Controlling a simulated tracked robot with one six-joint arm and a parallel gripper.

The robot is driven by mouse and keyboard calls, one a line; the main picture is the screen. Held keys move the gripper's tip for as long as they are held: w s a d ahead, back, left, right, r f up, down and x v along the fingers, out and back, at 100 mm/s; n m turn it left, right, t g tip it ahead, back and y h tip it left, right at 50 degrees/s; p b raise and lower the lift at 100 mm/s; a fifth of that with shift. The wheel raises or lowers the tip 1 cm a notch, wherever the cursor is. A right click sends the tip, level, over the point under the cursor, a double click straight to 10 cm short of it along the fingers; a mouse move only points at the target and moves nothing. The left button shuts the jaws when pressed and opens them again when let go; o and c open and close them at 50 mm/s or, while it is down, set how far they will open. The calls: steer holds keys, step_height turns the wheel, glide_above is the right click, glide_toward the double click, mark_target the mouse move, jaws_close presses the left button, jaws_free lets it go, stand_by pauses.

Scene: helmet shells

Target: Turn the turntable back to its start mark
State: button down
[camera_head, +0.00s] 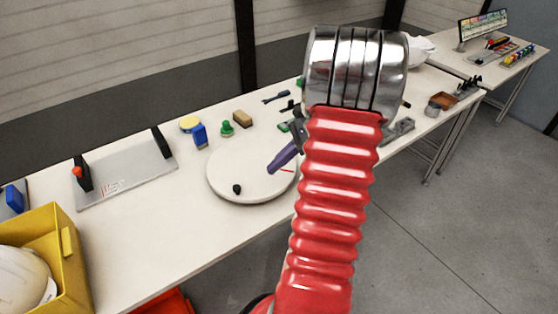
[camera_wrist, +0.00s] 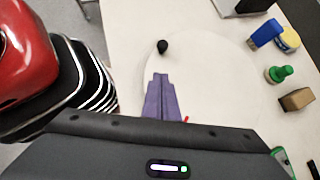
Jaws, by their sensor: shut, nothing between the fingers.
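The turntable (camera_head: 222,180) is a round white disc on the long table; it also shows in the wrist view (camera_wrist: 225,85). A small black knob (camera_head: 237,188) stands near its rim, and in the wrist view the knob (camera_wrist: 162,46) is beyond my fingertips. A short red line (camera_head: 287,170) shows on the disc, and a bit of red (camera_wrist: 186,119) shows beside my fingers. My gripper (camera_head: 270,170) has purple fingers, shut and empty, over the disc and apart from the knob. In the wrist view the fingertips (camera_wrist: 160,77) point toward the knob. My arm hides the disc's right side.
A metal plate with black uprights (camera_head: 125,178) lies to the left. A yellow bin (camera_head: 72,270) with a white helmet shell is at front left.

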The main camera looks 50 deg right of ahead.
mark_target(251, 192)
steer(key=x, duration=0.5)
steer(key=shift+w+a+f, duration=0.1)
steer(key=shift+a+f, duration=0.05)
steer(key=shift+a, duration=0.05)
steer(key=shift+w+a+f, duration=0.2)
steer(key=shift+w+a, duration=0.3)
steer(key=shift+a, duration=0.1)
steer(key=shift+w+a+f, duration=0.2)
steer(key=shift+w+a, duration=0.3)
steer(key=shift+a, duration=0.1)
steer(key=shift+w+a+f, duration=0.1)
steer(key=shift+w+a, duration=0.25)
steer(key=shift+a, duration=0.05)
steer(key=shift+a, duration=0.1)
